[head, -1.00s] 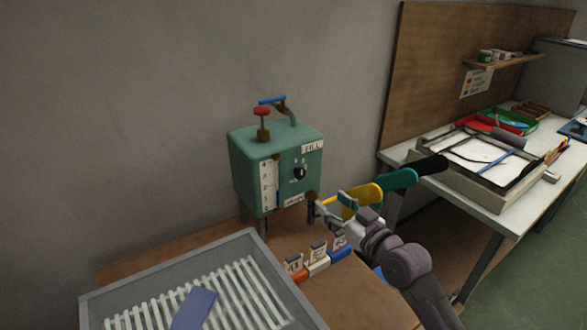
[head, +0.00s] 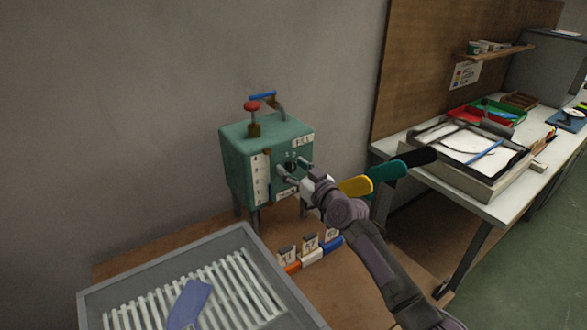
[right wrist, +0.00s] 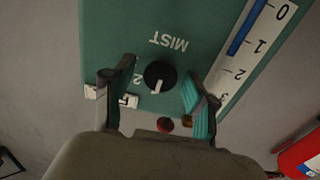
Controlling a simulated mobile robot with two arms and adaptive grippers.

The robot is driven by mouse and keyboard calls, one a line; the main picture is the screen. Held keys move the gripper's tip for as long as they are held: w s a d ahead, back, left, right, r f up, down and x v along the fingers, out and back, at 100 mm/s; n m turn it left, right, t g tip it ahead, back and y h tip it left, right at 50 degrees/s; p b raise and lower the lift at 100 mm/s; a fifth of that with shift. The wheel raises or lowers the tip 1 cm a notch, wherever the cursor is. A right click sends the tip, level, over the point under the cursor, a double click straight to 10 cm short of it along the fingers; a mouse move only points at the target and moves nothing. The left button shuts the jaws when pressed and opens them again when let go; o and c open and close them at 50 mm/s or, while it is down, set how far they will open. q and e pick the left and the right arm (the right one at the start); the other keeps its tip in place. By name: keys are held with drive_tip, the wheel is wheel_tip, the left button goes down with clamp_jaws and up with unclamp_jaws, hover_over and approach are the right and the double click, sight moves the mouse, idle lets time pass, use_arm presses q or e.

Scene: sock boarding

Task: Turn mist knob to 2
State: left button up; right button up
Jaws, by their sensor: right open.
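The green box (head: 250,165) stands against the wall, with a small black mist knob (head: 291,164) on its front face. In the right wrist view the knob (right wrist: 160,76) sits under an upside-down MIST label (right wrist: 168,42). Its white mark points toward the bottom of the picture, and a numeral 2 (right wrist: 137,80) shows to its left. My right gripper (head: 293,172) is open in front of the panel. In the right wrist view its fingers (right wrist: 161,77) lie on either side of the knob, with visible gaps. I cannot tell their distance from the panel. My left gripper is not in view.
A red knob (head: 251,106) and a blue-handled tap (head: 263,96) top the box. A grey ribbed tray (head: 88,295) is at front left. Orange, white and blue labelled items (head: 310,255) lie before the box. Coloured sock boards (head: 385,172) extend from the white table (head: 490,207).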

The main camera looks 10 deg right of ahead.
drive_tip(key=shift+c, duration=0.5)
clamp_jaws()
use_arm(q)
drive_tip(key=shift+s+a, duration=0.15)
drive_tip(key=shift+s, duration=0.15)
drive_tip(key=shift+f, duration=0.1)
use_arm(e)
drive_tip(key=shift+m, duration=0.3)
drive_tip(key=m, duration=0.3)
drive_tip(key=shift+m, duration=0.3)
drive_tip(key=shift+d+m, duration=0.1)
drive_tip(key=shift+m, duration=2.1)
